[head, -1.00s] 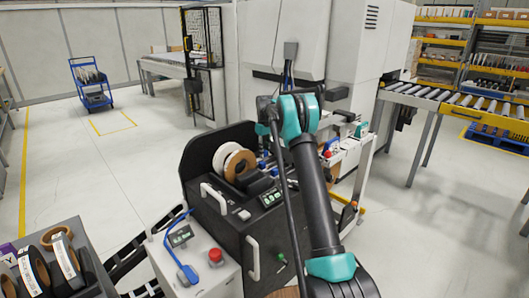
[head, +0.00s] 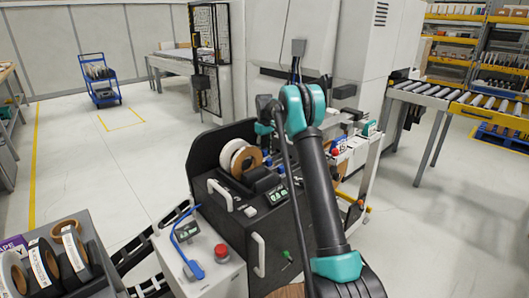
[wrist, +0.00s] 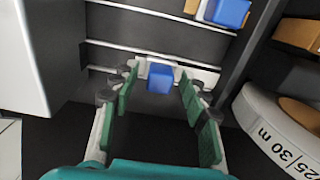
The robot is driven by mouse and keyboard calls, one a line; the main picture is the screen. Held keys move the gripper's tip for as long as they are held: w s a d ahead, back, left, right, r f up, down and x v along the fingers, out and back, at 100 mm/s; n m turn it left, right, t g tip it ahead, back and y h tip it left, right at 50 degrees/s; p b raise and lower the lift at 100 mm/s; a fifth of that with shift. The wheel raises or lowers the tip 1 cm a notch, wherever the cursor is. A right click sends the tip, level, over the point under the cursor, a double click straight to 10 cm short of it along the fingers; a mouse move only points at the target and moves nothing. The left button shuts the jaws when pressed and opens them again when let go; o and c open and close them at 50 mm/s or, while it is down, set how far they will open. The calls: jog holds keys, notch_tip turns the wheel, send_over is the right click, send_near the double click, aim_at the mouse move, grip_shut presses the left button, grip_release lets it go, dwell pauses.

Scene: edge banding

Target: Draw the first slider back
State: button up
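In the wrist view a blue slider block (wrist: 160,78) sits at a pale metal rail on a dark panel. A second blue block (wrist: 228,12) is higher up at the right. My gripper (wrist: 160,84) is open, with its green-padded fingers on either side of the first blue block. Gaps show between the block and both fingers, so it does not look gripped. In the head view my arm reaches over the dark edge-banding machine (head: 230,215), and my fingers are too small and hidden there to make out.
A large white tape roll (wrist: 275,130) lies close to the right of my gripper, and a white panel (wrist: 35,60) stands at the left. A control box with a red button (head: 222,252) is at the machine's front. Tape rolls lie in a tray (head: 105,262).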

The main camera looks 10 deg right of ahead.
notch_tip(320, 180, up, 12)
dwell(0.6)
jog(key=shift+c, duration=0.4)
notch_tip(320, 180, up, 5)
jog(key=m, duration=1.8)
send_over(264, 150)
notch_tip(264, 150, down, 17)
jog(key=shift+s+f, duration=0.1)
jog(key=shift+d, duration=0.1)
grip_shut()
